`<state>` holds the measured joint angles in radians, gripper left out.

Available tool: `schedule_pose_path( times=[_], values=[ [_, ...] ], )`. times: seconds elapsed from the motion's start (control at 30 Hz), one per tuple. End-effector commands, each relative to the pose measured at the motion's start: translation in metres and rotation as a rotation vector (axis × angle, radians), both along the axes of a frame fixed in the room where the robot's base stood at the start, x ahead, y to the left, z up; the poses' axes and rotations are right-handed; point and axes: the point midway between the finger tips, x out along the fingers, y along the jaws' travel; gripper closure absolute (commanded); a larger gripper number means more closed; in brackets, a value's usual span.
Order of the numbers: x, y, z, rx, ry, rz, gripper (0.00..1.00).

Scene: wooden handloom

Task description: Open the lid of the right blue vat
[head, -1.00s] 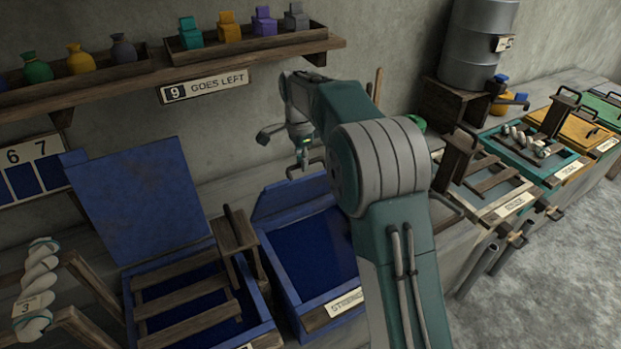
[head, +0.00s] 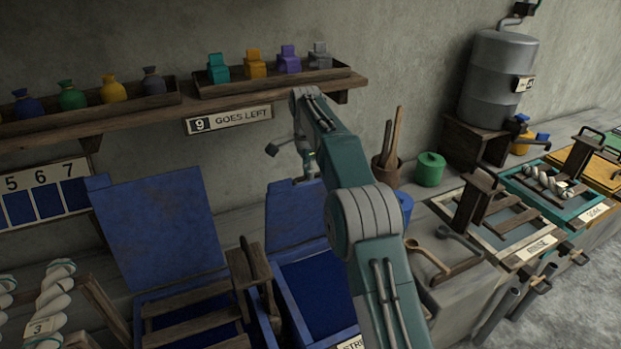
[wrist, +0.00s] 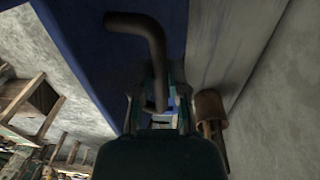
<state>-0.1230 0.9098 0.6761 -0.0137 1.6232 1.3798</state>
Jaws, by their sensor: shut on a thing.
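The right blue vat (head: 285,300) is in the lower middle of the head view, with dark blue liquid inside and its front partly hidden by my arm. Its blue lid (head: 290,218) stands raised at the back, leaning near the wall. My gripper (head: 305,178) is at the lid's top edge. In the wrist view, my gripper (wrist: 158,112) is shut on the dark curved lid handle (wrist: 145,30), beside the blue lid face (wrist: 85,60). The left blue vat's lid (head: 160,225) also stands open.
A pot of sticks (head: 385,172), a green jar (head: 430,168) and a blue container (head: 404,205) stand right of my arm. A wooden rack lies over the left vat.

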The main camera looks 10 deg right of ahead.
Motion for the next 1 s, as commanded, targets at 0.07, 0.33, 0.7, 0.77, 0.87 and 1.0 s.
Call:
schedule_pose_path(
  times=[0.07,0.33,0.7,0.77,0.87,1.0],
  values=[
    [0.0014,0.0018,-0.0061,0.001,0.008,0.002,1.0],
    [0.002,0.0022,-0.0062,0.0,0.01,0.002,1.0],
    [0.002,0.0018,-0.005,0.001,0.009,0.002,0.46],
    [0.0017,0.0016,-0.0037,0.0,0.006,0.001,0.46],
    [0.0016,0.0014,-0.0025,-0.001,0.005,0.001,0.46],
    [0.0015,0.0008,-0.0015,0.0,0.004,0.001,0.46]
  ],
)
